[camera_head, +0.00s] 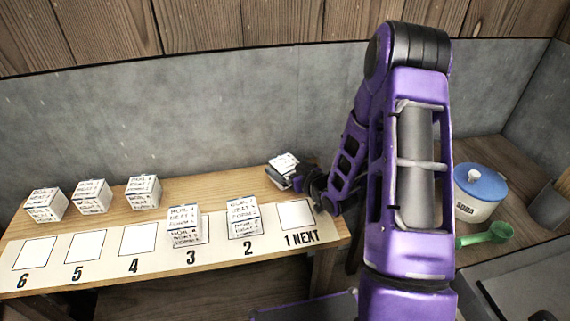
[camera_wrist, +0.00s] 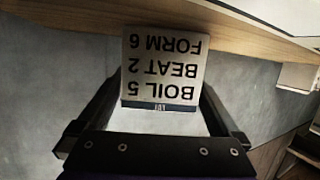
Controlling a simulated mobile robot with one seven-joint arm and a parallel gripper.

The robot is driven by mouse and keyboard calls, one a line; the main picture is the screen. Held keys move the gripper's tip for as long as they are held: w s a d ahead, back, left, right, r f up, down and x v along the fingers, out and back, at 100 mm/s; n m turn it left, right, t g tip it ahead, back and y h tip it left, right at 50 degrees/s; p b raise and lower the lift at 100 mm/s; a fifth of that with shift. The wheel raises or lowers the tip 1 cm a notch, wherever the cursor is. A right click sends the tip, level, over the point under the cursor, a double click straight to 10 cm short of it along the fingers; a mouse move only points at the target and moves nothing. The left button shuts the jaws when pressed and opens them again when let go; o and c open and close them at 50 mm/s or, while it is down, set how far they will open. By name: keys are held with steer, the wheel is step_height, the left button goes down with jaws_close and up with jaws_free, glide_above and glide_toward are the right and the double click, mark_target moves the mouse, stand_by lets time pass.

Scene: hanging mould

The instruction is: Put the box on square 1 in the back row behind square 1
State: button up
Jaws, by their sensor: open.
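A white box with black lettering (camera_head: 286,162) is at the back of the shelf, behind square 1 (camera_head: 296,215) and a little to its left. Square 1 is bare. My gripper (camera_head: 283,177) is at this box, with its dark fingers partly covering it in the head view. In the wrist view the box (camera_wrist: 163,60) lies between the fingertips of my open gripper (camera_wrist: 160,95). Its label reads upside down: BOIL 5, BEAT 2, FORM 6. A gap shows beside the right finger. I cannot tell whether the left finger touches the box.
Boxes stand on square 2 (camera_head: 243,218) and square 3 (camera_head: 186,226). Back-row boxes stand behind square 4 (camera_head: 143,192), square 5 (camera_head: 92,196) and square 6 (camera_head: 45,205). Squares 4 to 6 are bare. A grey wall (camera_head: 200,120) rises behind. A soda pot (camera_head: 478,205) stands right.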

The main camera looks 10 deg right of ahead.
steer(key=v, duration=1.2)
steer(key=shift+d+r, duration=0.1)
steer(key=shift+r, duration=0.05)
steer(key=shift+w, duration=0.15)
